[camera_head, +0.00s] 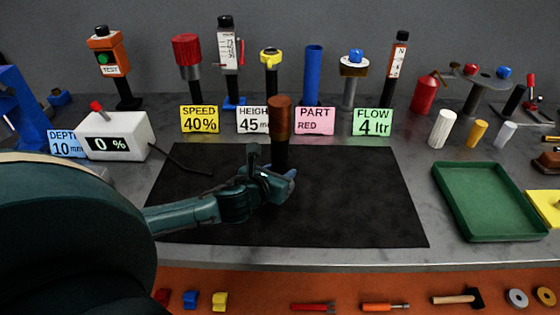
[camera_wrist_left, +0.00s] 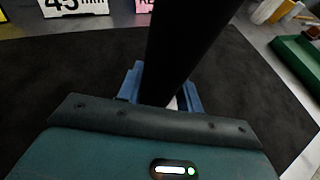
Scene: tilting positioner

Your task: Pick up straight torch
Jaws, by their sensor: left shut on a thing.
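The straight torch (camera_head: 280,118) stands upright over the black mat (camera_head: 350,200), with a copper-brown cylindrical head on top and a black handle below. My left gripper (camera_head: 281,180) is shut around the lower handle. In the left wrist view the black handle (camera_wrist_left: 190,40) rises between the blue fingers of the left gripper (camera_wrist_left: 162,92). The torch's lower end is hidden by the gripper, so I cannot tell whether it touches the mat. My right gripper is in neither view.
Behind the mat are cards, including yellow SPEED (camera_head: 200,120) and green FLOW (camera_head: 373,122), with several upright tools behind them. A white meter box (camera_head: 118,135) stands left, with a thin dark rod (camera_head: 182,158) beside it. A green tray (camera_head: 487,232) is right. The mat's right half is clear.

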